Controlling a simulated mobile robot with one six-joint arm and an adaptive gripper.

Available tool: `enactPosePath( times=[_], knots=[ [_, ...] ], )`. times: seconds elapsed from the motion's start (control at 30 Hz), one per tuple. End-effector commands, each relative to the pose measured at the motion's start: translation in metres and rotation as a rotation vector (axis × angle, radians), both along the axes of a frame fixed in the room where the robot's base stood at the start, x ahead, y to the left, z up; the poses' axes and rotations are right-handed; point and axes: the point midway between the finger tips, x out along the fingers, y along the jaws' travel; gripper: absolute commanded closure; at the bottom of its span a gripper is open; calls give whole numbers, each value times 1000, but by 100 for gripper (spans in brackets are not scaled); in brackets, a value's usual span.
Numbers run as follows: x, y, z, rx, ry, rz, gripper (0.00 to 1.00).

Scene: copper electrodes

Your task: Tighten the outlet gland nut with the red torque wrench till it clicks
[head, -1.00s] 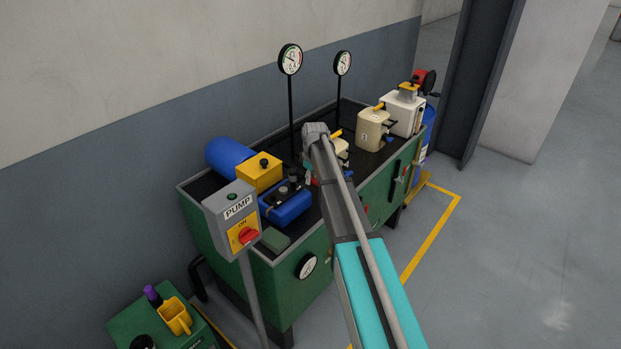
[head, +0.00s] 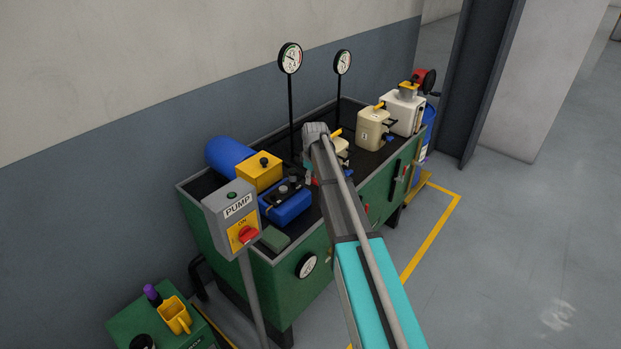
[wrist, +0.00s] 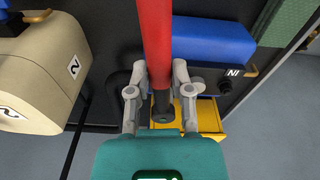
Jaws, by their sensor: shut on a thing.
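The red torque wrench (wrist: 157,35) runs from the top of the wrist view down between my fingers, with a dark lower end (wrist: 161,105). My gripper (wrist: 162,76) is shut on it. In the head view my arm hides most of the gripper, above the green bench. A blue pump body (wrist: 213,42) lies right of the wrench in the wrist view, with a black fitting (wrist: 224,83) beside an "IN" label. It also shows in the head view (head: 285,205). I cannot make out the outlet gland nut or whether the wrench touches it.
A cream block marked 2 (wrist: 40,65) is close left of my gripper. A yellow box (wrist: 208,118) lies below the blue body. In the head view, two gauges on posts (head: 290,58) rise behind, and a PUMP switch box (head: 234,218) stands in front.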

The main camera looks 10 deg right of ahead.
Motion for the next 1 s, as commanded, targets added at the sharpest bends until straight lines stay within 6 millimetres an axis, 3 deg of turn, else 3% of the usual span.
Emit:
enactPosePath(
  times=[1.0],
  knots=[
    [0, 0, -16, 0, 0, 0, 100]
  ],
)
